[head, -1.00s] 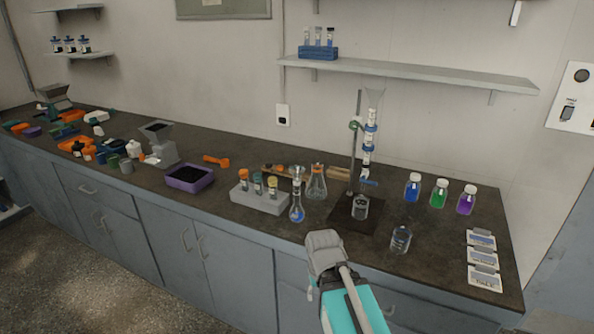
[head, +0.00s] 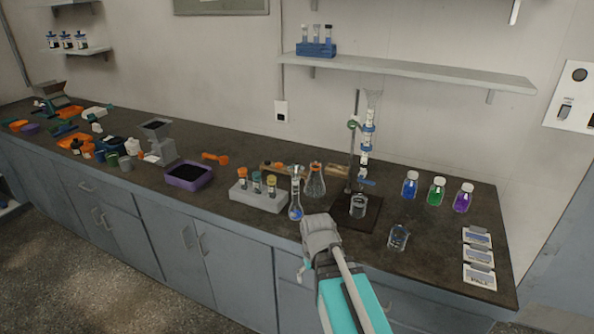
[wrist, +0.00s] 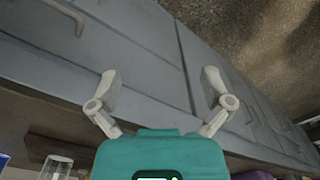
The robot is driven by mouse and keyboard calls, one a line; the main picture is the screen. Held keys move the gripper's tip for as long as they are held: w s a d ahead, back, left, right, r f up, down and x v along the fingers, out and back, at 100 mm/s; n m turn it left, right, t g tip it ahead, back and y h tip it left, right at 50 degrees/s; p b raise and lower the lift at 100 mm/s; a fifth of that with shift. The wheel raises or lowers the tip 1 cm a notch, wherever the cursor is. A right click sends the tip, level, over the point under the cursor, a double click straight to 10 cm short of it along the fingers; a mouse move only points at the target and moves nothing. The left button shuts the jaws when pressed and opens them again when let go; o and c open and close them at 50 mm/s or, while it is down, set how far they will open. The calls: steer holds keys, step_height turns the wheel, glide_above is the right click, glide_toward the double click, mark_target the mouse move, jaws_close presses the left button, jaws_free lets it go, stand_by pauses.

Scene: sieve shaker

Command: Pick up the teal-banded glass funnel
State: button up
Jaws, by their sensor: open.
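A light grey rack (head: 257,199) stands near the counter's front edge in the head view. It holds three pieces with orange, teal and yellow bands. The middle, teal-banded one (head: 257,183) looks like the glass funnel; its lower part is hidden in the rack. My gripper (head: 303,272) is in front of the counter edge, to the right of and apart from the rack, and mostly hidden by my wrist. In the wrist view, my gripper (wrist: 160,92) has its two fingers spread and empty, over cabinet fronts. The funnel is not visible there.
A blue-liquid flask (head: 296,208) stands between the rack and my wrist. A conical flask (head: 315,182), a burette stand (head: 353,150) and a beaker (head: 398,238) are nearby. A purple tray (head: 189,175) lies left of the rack.

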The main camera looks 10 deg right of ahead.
steer(key=w+r+n+p, duration=0.4)
steer(key=w+r+p, duration=0.8)
steer(key=r+p, duration=0.4)
steer(key=w+d+r+n+p, duration=0.1)
steer(key=w+r+n+p, duration=0.3)
steer(key=w+r+p, duration=0.9)
step_height(320, 180, up, 4)
steer(key=p, duration=0.2)
steer(key=shift+d+t+y+p, duration=0.15)
steer(key=shift+t+y+p, duration=0.2)
steer(key=shift+t+y, duration=0.05)
steer(key=shift+w+f, duration=0.1)
steer(key=b, duration=0.8)
glide_above(295, 177)
steer(key=d, duration=0.1)
step_height(295, 177, down, 8)
steer(key=shift+w+r, duration=0.1)
steer(key=shift+r, duration=0.05)
steer(key=shift+f+b, duration=0.3)
steer(key=shift+f, duration=0.05)
steer(key=shift+f, duration=0.15)
steer(key=shift+w+a+f+b, duration=0.1)
steer(key=shift+w+f+b, duration=0.05)
steer(key=shift+f+b, duration=0.7)
steer(key=shift+w+a+f+b, duration=0.1)
steer(key=shift+w+f+b, duration=0.05)
steer(key=shift+f+b, duration=0.65)
steer(key=shift+w+a+f+b, duration=0.1)
steer(key=shift+w+f+b, duration=0.05)
steer(key=shift+f+b, duration=0.7)
